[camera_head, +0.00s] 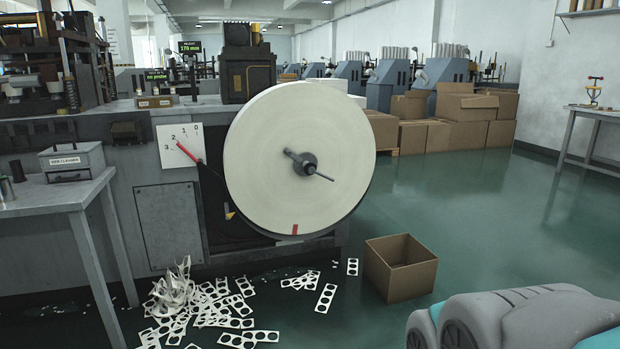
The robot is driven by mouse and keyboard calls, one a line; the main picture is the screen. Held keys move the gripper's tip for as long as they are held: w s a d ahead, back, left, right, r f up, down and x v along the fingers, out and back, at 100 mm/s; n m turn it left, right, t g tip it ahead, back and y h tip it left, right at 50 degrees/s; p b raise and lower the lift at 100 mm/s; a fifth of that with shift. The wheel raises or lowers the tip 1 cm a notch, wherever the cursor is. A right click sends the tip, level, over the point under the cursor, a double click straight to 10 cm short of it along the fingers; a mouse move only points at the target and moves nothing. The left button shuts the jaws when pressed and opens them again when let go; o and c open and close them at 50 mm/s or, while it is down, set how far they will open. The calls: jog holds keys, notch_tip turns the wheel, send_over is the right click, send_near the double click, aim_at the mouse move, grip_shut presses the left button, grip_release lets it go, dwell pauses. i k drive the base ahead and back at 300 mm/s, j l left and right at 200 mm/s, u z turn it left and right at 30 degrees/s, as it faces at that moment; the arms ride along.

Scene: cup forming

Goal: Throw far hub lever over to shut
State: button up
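A large cream paper roll (262,135) stands upright on the front of the grey machine (110,160). At its centre is a dark hub (304,164). A short dark bar points up and left from the hub, and a thin rod (322,176) points down and right. I cannot tell which of these is the far hub lever, or whether it is open or shut. A red mark (295,229) shows at the roll's bottom edge. My gripper is not in view. Rounded grey and teal parts at the bottom right seem to be mine.
An open, empty-looking cardboard box (400,268) stands on the floor right of the roll. Punched white scraps (205,303) litter the floor in front. A grey side table (60,197) is at left. Green floor at right is clear.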

aim_at(311, 169)
jog(key=j+z, duration=0.1)
jog(key=j, duration=0.15)
jog(key=i+j+z, duration=0.15)
jog(key=i+z, duration=0.25)
jog(key=i+j+z, duration=0.15)
jog(key=z, duration=0.3)
jog(key=i+j, duration=0.25)
jog(key=i+j+z, duration=0.1)
jog(key=j, duration=0.35)
jog(key=i+j, duration=0.35)
jog(key=i+j+z, duration=0.1)
jog(key=j, duration=0.3)
jog(key=i+j+z, duration=0.1)
jog(key=i+j, duration=0.4)
jog(key=j, duration=0.3)
